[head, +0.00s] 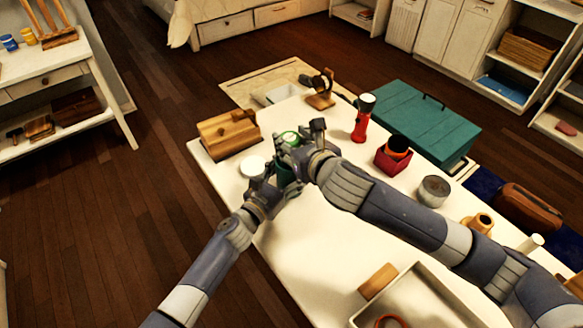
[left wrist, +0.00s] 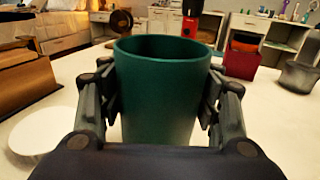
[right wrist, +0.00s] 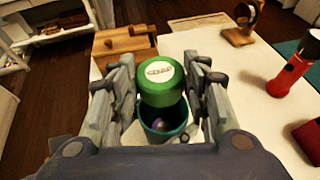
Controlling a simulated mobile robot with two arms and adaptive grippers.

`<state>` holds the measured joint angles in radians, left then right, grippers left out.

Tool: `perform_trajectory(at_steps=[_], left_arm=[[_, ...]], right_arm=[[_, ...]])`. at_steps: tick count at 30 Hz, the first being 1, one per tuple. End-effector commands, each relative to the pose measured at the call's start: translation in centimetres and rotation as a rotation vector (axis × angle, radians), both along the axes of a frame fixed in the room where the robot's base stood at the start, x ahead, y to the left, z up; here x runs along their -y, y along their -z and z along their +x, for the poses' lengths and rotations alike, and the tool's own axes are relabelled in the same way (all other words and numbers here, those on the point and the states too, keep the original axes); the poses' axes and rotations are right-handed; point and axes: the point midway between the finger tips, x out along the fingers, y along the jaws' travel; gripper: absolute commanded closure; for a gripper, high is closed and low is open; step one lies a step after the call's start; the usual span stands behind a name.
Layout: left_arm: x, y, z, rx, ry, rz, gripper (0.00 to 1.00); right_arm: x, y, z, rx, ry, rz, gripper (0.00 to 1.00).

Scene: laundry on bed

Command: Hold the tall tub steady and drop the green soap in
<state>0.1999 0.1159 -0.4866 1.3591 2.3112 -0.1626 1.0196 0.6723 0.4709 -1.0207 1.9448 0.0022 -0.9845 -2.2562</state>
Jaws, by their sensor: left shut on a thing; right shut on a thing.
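The tall tub (left wrist: 158,95) is dark green and upright on the white table. My left gripper (left wrist: 160,108) is shut on it, one finger on each side. In the head view the tub (head: 286,177) is mostly hidden by my grippers. The green soap (right wrist: 163,84) is a round piece with a white label on top. My right gripper (right wrist: 160,92) is shut on it. In the right wrist view the soap is held above the tub's mouth (right wrist: 165,127), covering part of it. Something purplish shows inside the tub. The soap also shows in the head view (head: 289,137).
A white round disc (head: 252,166) lies beside the tub at its left. A wooden box (head: 229,134) stands behind it. A red flashlight (head: 362,120), a red holder (head: 393,159) and a grey pot (head: 434,188) stand to the right. The table's front middle is clear.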

Motion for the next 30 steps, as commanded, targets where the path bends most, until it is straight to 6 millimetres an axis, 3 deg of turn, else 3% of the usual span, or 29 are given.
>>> perform_trajectory(at_steps=[9,18,19,21,30], left_arm=[[0.0,0.0,0.0,-0.001,0.000,0.001,0.65],[0.0,0.0,0.0,-0.001,0.000,0.001,0.65],[0.0,0.0,0.0,-0.001,0.000,0.001,0.65],[0.0,0.0,0.0,-0.001,0.000,0.001,0.65],[0.0,0.0,0.0,-0.001,0.000,0.001,0.65]], right_arm=[[0.0,1.9,0.0,0.000,0.000,0.000,0.81],[0.0,2.0,0.0,0.001,-0.001,0.001,0.81],[0.0,2.0,0.0,0.001,-0.001,0.001,0.50],[0.0,2.0,0.0,0.001,-0.001,0.001,0.34],[0.0,2.0,0.0,0.000,0.000,-0.001,0.33]])
